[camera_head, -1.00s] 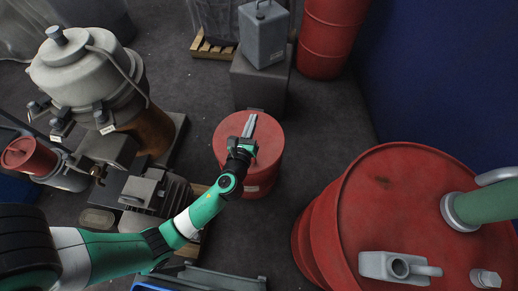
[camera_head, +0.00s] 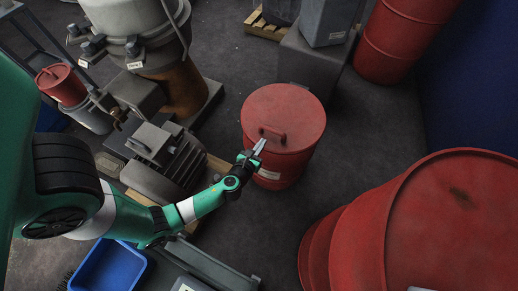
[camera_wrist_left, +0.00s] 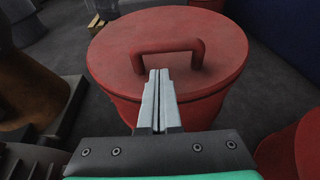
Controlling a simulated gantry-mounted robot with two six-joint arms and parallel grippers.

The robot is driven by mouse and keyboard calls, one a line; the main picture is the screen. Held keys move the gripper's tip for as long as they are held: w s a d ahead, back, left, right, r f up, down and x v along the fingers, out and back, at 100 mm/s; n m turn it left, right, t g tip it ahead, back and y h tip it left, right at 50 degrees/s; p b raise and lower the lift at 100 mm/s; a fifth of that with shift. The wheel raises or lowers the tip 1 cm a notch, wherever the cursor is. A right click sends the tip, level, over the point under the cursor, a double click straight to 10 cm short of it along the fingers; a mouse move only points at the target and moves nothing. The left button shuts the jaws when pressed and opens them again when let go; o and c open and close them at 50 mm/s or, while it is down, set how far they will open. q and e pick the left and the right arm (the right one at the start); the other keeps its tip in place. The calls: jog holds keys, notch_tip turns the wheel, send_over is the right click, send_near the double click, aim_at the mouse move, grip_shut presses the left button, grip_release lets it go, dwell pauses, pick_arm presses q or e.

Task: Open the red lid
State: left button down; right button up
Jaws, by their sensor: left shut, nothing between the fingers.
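The red lid (camera_head: 284,112) sits flat and closed on a small red drum (camera_head: 283,170) in the middle of the head view. Its red bar handle (camera_head: 271,135) stands on the lid near the edge closest to my arm. My left gripper (camera_head: 260,146) is shut and empty at the near side of the lid. In the left wrist view the fingertips (camera_wrist_left: 158,76) point at the lid (camera_wrist_left: 115,50) and show just below the handle (camera_wrist_left: 168,47). I cannot tell whether they touch it. My right gripper is not in view.
A large red drum (camera_head: 450,220) stands at the right. A grey machine (camera_head: 160,160) and a rust-brown column (camera_head: 180,90) stand left of the small drum. A grey block (camera_head: 315,65) is behind it. A blue bin (camera_head: 108,265) lies at the front. Dark floor is free right of the small drum.

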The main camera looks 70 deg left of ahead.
aim_at(267, 136)
pick_arm(q)
jog(key=b+x, duration=0.1)
jog(key=x, duration=0.3)
jog(key=shift+w+a+f, duration=0.2)
jog(key=shift+w, duration=0.05)
jog(key=shift+w+a+b, duration=0.35)
